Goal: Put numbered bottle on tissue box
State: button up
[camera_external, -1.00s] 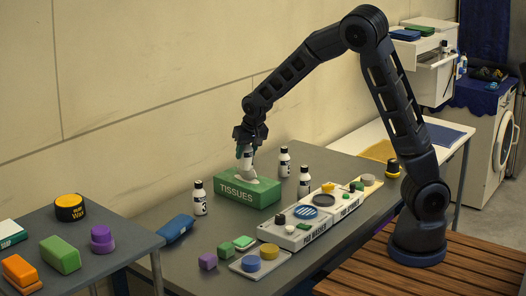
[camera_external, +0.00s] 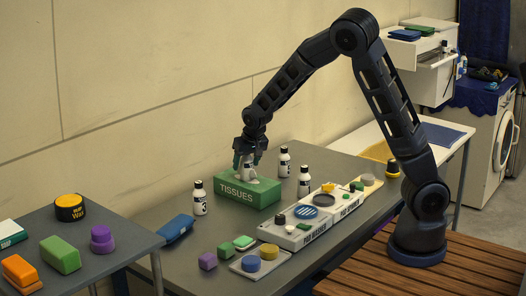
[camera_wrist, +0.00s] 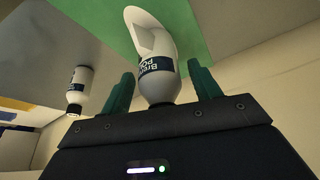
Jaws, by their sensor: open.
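The green tissue box (camera_external: 236,192), marked TISSUES, stands on the grey table with a white tissue showing at its top. A white bottle with a dark label (camera_external: 248,171) is at the top of the box by the tissue, looking about upright. My gripper (camera_external: 247,164) is open around it. In the wrist view this bottle (camera_wrist: 158,84) sits between the two parted green fingers (camera_wrist: 160,88), in front of the white tissue (camera_wrist: 148,30) and the green box top (camera_wrist: 190,30). Its number is not readable; exact contact beneath it is hidden.
Similar bottles stand left of the box (camera_external: 200,199), behind it (camera_external: 284,162) and to its right (camera_external: 304,182). A pad washer (camera_external: 305,236) with pads is in front. The wall is close behind.

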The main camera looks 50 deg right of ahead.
jog(key=v, duration=1.2)
jog(key=s+d+r+n+y, duration=0.15)
jog(key=s+d+r, duration=0.25)
jog(key=s, duration=0.5)
jog(key=s+d+r+n+y, duration=0.15)
jog(key=s+d+r, duration=0.25)
jog(key=s, duration=0.6)
jog(key=s+r+n+h, duration=0.1)
jog(key=s+r, duration=0.1)
jog(key=s, duration=1.5)
jog(key=shift+s+d+t, duration=0.25)
jog(key=shift+d+t, duration=0.05)
jog(key=shift+d, duration=0.05)
